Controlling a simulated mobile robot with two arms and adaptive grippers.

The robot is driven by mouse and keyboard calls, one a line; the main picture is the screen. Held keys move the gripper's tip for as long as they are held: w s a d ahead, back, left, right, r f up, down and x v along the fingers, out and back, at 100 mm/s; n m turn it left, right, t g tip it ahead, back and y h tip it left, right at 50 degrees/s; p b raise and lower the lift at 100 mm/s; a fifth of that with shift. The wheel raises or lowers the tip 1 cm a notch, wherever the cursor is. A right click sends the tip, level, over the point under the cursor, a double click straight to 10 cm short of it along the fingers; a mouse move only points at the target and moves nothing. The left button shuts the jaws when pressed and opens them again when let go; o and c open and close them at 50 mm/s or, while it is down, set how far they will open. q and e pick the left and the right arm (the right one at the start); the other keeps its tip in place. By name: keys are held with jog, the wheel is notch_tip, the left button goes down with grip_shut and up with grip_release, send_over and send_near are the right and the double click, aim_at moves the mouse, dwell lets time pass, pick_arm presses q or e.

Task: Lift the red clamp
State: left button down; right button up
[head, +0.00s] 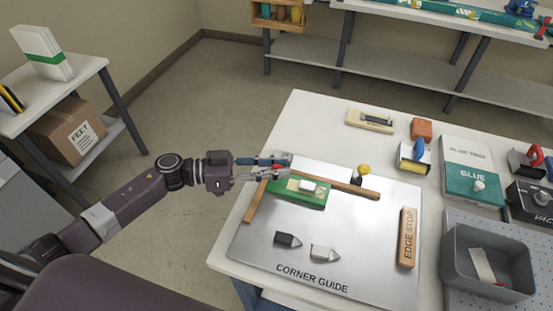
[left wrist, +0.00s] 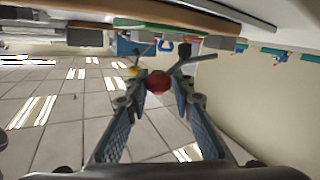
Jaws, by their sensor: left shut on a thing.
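My left gripper (head: 284,168) reaches in from the left over the back left part of the metal corner guide plate (head: 350,240). In the left wrist view its two fingers (left wrist: 157,86) are shut on a round red knob (left wrist: 158,82), which I take to be the red clamp's. In the head view only a little red shows between the fingers, and the rest of the clamp is mostly hidden. A green block (head: 312,202) with a white piece on top lies just below the fingers. My right gripper is not in view.
A yellow-knobbed clamp (head: 363,170) stands at the wooden rail (head: 345,188). Two small pointed blocks (head: 287,240) lie on the plate. An edge stop (head: 408,238), a glue box (head: 470,180) and a grey bin (head: 487,235) are to the right.

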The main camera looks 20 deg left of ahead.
pick_arm(q)
jog(key=r+n+p, duration=0.1)
jog(key=p, duration=0.1)
jog(key=w+r+n+g+p, duration=0.1)
jog(key=p, duration=0.2)
jog(key=shift+d+r+y, duration=0.1)
jog(key=shift+r+y, duration=0.1)
jog(key=shift+y, duration=0.2)
jog(key=shift+w+r+p, duration=0.15)
jog(key=shift+r+p, duration=0.05)
jog(key=shift+p, duration=0.25)
jog(key=shift+w+r+p, duration=0.55)
jog(key=shift+w+r, duration=0.3)
jog(key=shift+w, duration=0.35)
